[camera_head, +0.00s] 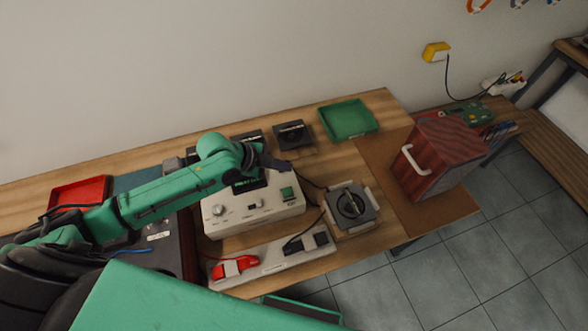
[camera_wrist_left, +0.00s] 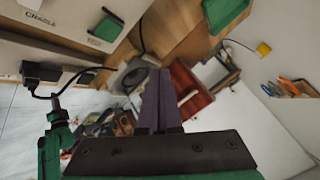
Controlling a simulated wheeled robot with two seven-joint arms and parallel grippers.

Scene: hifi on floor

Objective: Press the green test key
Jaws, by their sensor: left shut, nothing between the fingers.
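The green test key (camera_head: 287,193) is a square button on the right part of the white test unit's (camera_head: 225,228) top. It also shows in the left wrist view, near the top left (camera_wrist_left: 108,28). My left gripper (camera_head: 285,167) is just behind and above the key in the head view, apart from it as far as I can tell. Its purple-grey fingers (camera_wrist_left: 158,100) are shut with nothing between them. Part of my right arm, with a small purple tip (camera_wrist_left: 57,104), shows at the left of the left wrist view; its jaws are too small to read.
A dark square device (camera_head: 350,207) stands right of the unit. A green tray (camera_head: 348,120) is behind, a red tray (camera_head: 80,194) at left. A red wooden box (camera_head: 440,157) with a white handle stands at right.

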